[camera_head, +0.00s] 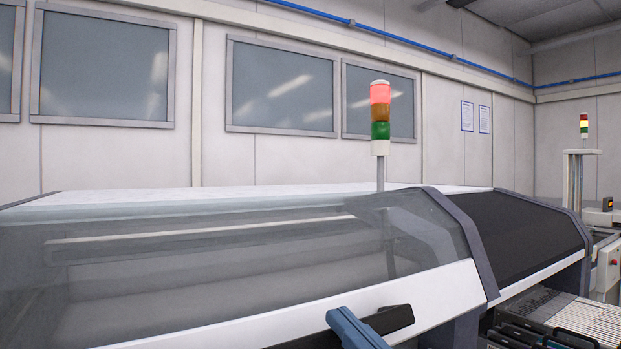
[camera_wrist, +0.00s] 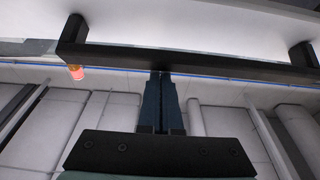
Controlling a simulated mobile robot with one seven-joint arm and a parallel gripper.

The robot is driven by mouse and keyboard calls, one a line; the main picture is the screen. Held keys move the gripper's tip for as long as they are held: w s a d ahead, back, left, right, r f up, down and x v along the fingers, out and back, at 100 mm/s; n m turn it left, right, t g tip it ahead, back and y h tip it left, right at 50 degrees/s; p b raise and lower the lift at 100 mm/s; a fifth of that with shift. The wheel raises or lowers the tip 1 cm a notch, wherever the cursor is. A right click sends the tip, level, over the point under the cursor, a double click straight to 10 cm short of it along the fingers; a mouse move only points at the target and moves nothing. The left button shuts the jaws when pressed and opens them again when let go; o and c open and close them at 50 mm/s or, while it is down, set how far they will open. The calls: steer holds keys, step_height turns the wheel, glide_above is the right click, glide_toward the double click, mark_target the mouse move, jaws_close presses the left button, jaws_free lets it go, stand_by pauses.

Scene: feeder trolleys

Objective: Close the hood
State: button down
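The hood (camera_head: 230,262) is a long, see-through tinted cover with a white lower lip (camera_head: 300,322). It slopes down towards me, its lip roughly in line with the neighbouring cover's lip; whether it is fully shut I cannot tell. Its black bar handle (camera_head: 392,319) sits on the lip and crosses the top of the wrist view (camera_wrist: 215,62). My gripper (camera_wrist: 161,76) has its two dark blue fingers together, with tips at the bar; contact is unclear. A blue finger part of it shows at the bottom of the head view (camera_head: 350,326), beside the handle.
A dark cover (camera_head: 520,232) adjoins on the right, with black feeder slots (camera_head: 535,335) below it. A signal tower lit red (camera_head: 380,105) rises behind the hood. Another machine with a signal light (camera_head: 584,125) stands far right. A wall with windows closes the back.

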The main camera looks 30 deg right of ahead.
steer(key=w+f+t+b, duration=0.1)
steer(key=w+f+b, duration=0.2)
steer(key=f+b, duration=1.1)
steer(key=shift+w+f+t+b, duration=0.2)
steer(key=shift+w+t+b, duration=0.1)
steer(key=shift+b, duration=0.1)
